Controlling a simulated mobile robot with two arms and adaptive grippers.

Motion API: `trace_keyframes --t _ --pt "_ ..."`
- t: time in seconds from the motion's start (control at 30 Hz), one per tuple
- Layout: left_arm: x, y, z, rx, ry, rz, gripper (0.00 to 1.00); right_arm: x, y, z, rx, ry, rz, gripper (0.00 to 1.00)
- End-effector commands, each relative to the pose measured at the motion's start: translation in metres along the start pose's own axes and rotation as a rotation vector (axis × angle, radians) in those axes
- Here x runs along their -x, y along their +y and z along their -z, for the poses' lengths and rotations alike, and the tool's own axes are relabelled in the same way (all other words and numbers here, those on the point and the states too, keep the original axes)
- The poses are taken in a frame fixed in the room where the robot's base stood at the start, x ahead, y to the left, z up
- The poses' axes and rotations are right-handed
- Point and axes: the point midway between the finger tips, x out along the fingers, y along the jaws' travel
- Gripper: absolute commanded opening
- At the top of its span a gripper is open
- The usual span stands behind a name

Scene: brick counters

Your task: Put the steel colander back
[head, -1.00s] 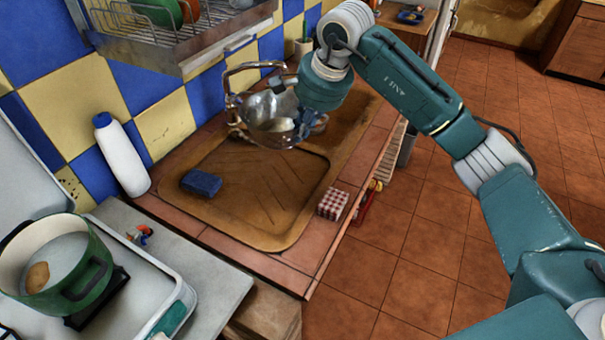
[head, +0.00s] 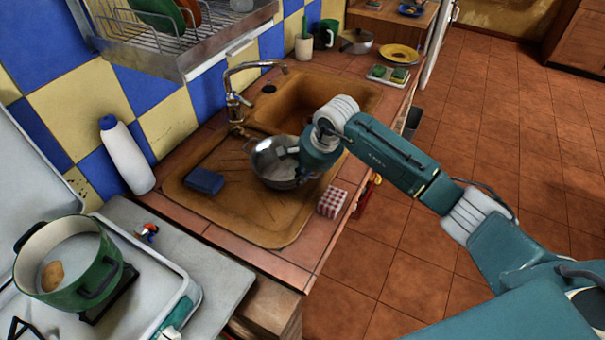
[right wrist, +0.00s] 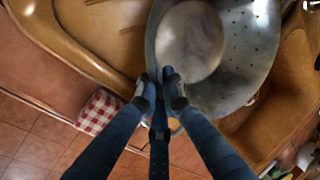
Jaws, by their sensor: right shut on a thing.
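The steel colander (head: 270,160) is a shiny perforated bowl, opening up, over the right part of the brown sink's ridged drainboard (head: 236,222). Whether it rests on the drainboard or hangs just above it, I cannot tell. My right gripper (head: 300,176) is at its right side, partly hidden by my wrist. In the right wrist view the fingertips (right wrist: 160,90) are shut on the rim of the colander (right wrist: 240,70). My left gripper is not in view.
The sink basin (head: 348,92) is behind, with a tap (head: 236,98) at its left. A white bottle (head: 127,157) and green pot (head: 70,262) stand left. The drainboard's front is bare.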

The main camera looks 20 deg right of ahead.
Motion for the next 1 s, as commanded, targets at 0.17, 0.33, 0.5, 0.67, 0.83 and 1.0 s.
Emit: trace_keyframes --t 0.17,0.33,0.5,0.67,0.83,1.0 --pt "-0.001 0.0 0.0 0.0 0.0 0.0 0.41 0.001 -0.001 0.0 0.0 0.001 0.002 0.0" --pt "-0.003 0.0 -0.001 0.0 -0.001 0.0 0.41 -0.001 0.0 0.001 -0.001 0.001 0.001 0.2" --pt "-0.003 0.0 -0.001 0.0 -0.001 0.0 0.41 -0.001 0.0 0.001 -0.001 0.001 0.0 0.25" --pt "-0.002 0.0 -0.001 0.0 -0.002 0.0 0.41 0.0 0.0 0.0 -0.001 0.0 0.0 0.25" --pt "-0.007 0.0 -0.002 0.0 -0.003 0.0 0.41 0.013 -0.001 0.002 0.001 0.004 0.005 0.25" --pt "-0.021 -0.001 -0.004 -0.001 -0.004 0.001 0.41 0.048 -0.001 0.003 0.002 0.006 0.006 0.25"
